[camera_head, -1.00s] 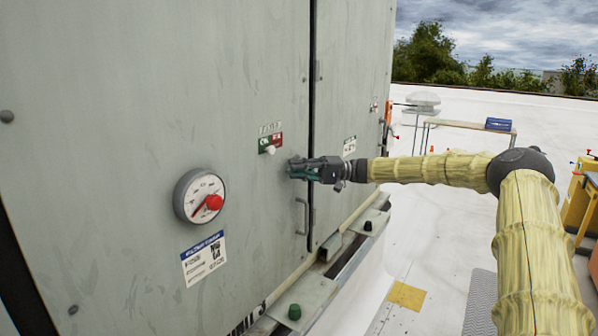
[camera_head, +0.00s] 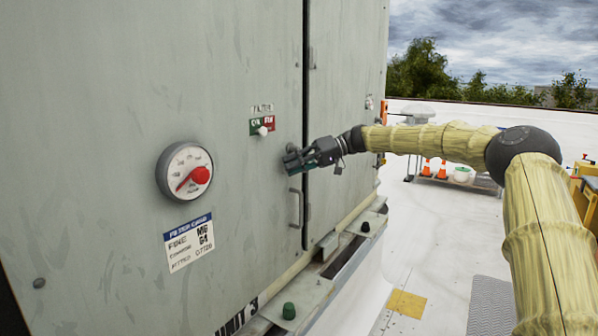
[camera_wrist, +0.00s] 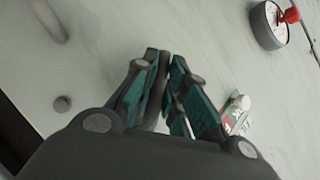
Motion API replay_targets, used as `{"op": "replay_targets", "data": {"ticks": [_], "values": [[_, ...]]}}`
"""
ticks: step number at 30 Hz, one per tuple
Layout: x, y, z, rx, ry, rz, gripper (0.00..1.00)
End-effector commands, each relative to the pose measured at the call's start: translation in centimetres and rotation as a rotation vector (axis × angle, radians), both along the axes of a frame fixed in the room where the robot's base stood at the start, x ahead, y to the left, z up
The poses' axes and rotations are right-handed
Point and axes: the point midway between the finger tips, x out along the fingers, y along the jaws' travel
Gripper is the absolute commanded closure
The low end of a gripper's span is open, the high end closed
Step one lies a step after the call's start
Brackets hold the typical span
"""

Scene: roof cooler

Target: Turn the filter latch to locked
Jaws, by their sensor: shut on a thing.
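A small green-and-red plate (camera_head: 262,126) under a lettered label sits on the grey cabinet panel, with a white knob (camera_head: 263,131) at its lower edge. I cannot tell whether this knob is the filter latch. My gripper (camera_head: 291,161) is below and right of the plate, close to the panel, tilted with its fingertips down and left. There the white knob (camera_wrist: 243,102) shows outside the fingers, on the right. A small dark shape (camera_head: 291,147) shows just above the fingertips.
A round gauge (camera_head: 186,171) with a red centre is left on the panel, above a filter card (camera_head: 189,242). A bar handle (camera_head: 295,208) is below my gripper, beside the dark door seam. A ledge (camera_head: 300,296) with a green cap juts out below. Open white roof is to the right.

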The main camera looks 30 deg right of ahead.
Motion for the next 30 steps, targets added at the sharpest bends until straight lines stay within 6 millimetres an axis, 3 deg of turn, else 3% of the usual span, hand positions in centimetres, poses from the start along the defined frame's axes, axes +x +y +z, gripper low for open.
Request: {"op": "replay_targets", "data": {"ticks": [18, 30], "values": [[1.4, -2.7, -1.1, -0.491, -0.312, -0.012, 1.00], [2.1, -3.8, -1.1, -0.706, -0.445, -0.012, 1.00]]}}
